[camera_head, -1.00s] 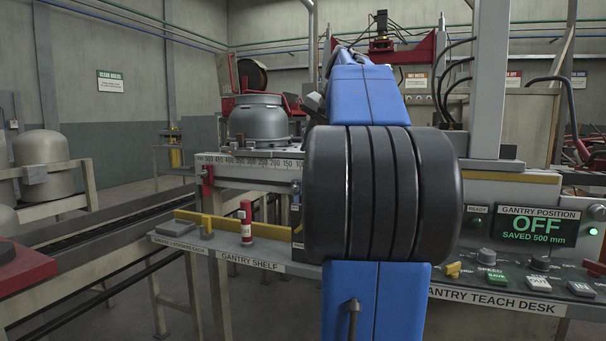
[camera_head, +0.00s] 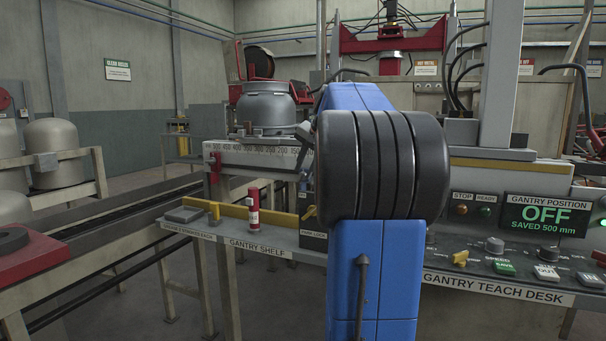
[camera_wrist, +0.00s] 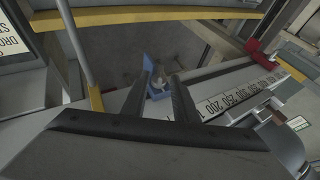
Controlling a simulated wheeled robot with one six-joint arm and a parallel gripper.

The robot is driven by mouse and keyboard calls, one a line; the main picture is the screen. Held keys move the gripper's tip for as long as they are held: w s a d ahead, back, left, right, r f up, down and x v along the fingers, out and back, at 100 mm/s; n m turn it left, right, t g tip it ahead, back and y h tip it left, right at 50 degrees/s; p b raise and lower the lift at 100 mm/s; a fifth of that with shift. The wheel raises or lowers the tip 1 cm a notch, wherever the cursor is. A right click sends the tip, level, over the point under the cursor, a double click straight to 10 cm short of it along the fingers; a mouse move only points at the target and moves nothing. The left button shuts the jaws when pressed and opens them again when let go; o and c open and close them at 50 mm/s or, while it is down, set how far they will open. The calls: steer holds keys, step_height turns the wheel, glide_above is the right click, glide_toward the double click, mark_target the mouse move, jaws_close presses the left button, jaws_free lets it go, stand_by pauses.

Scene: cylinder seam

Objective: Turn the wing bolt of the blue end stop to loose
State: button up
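The blue end stop (camera_wrist: 158,95) shows in the wrist view, low on the near part of the white scale rail (camera_wrist: 236,98). A small pale grey part (camera_wrist: 158,82), perhaps its wing bolt, sits on it; its turn position is too small to read. My gripper (camera_wrist: 161,70) is open, its two dark fingers on either side of the blue stop in the picture. I cannot tell whether they touch it. In the head view my blue and black arm hides the blue stop and the fingers. The scale rail also shows there (camera_head: 258,155).
A red stop (camera_head: 214,166) is at the rail's left end, also in the wrist view (camera_wrist: 262,59). A grey drum (camera_head: 266,106) stands behind the rail. The gantry shelf (camera_head: 285,246) holds a red-and-white cylinder (camera_head: 253,207). The teach desk display (camera_head: 547,214) reads OFF, SAVED 500 mm.

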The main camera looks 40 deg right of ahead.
mark_target(300, 176)
steer(key=shift+x, duration=1.3)
jaws_close()
steer(key=shift+w+a, duration=0.1)
steer(key=shift+w, duration=0.05)
steer(key=g, duration=0.2)
steer(key=w+n+g+h, duration=0.1)
steer(key=g, duration=0.1)
steer(key=shift+a+r+h, duration=0.15)
steer(key=shift+a+h, duration=0.05)
steer(key=shift+h, duration=0.1)
steer(key=n+g+h, duration=0.1)
steer(key=g+h, duration=0.1)
steer(key=g, duration=0.2)
steer(key=w+f+n+g+h, duration=0.1)
steer(key=g+h, duration=0.2)
steer(key=g, duration=0.2)
steer(key=w+a+f+n+g+h, duration=0.1)
steer(key=n+g+h, duration=0.1)
steer(key=g, duration=0.3)
steer(key=shift+h, duration=0.3)
